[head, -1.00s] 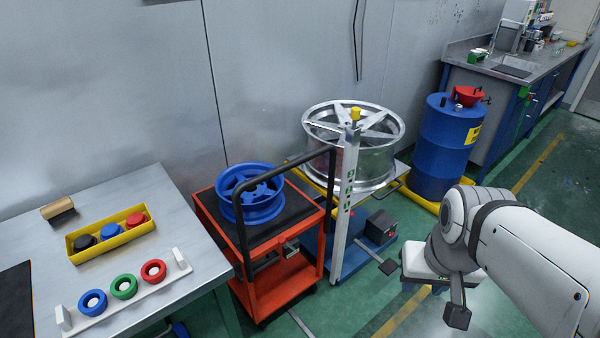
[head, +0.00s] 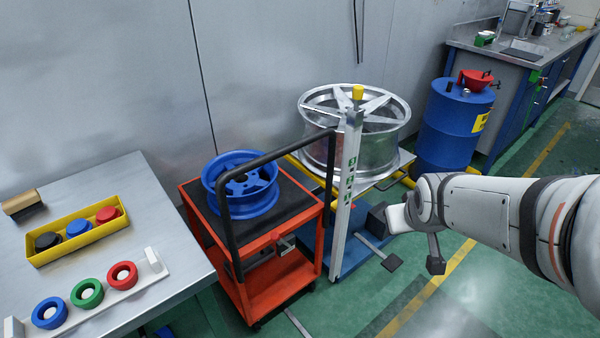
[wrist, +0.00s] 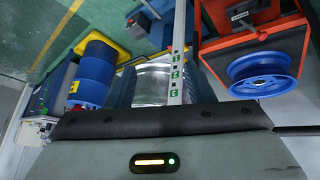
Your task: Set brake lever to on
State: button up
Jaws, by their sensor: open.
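A small grey box with a thin lever-like bar (head: 287,244) sits on the side of the red cart (head: 262,292), below its top. It may be the brake lever; its setting is too small to read.
A lift post (head: 346,195) with a yellow top and a silver wheel (head: 355,125) stand between cart and blue barrel (head: 455,125). A steel table (head: 150,195) is left.

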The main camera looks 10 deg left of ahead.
jog(key=w+a+f+n+t+y+b, duration=0.25)
jog(key=w+a+f+b, duration=0.35)
jog(key=w+f, duration=0.3)
jog(key=n+t+y+b, duration=0.3)
jog(key=n+y+b, duration=0.75)
jog(key=b, duration=0.45)
send_near(273, 233)
jog(key=w+a, duration=0.1)
jog(key=w+f, duration=0.1)
jog(key=shift+w+a+m, duration=0.35)
jog(key=shift+a+m, duration=0.05)
jog(key=shift+a, duration=0.25)
jog(key=b+x, duration=0.1)
jog(key=x, duration=0.6)
jog(key=shift+a+r+b, duration=0.1)
jog(key=shift+a+b, duration=0.15)
jog(key=shift+b, duration=0.1)
jog(key=shift+c, duration=0.3)
grip_shut()
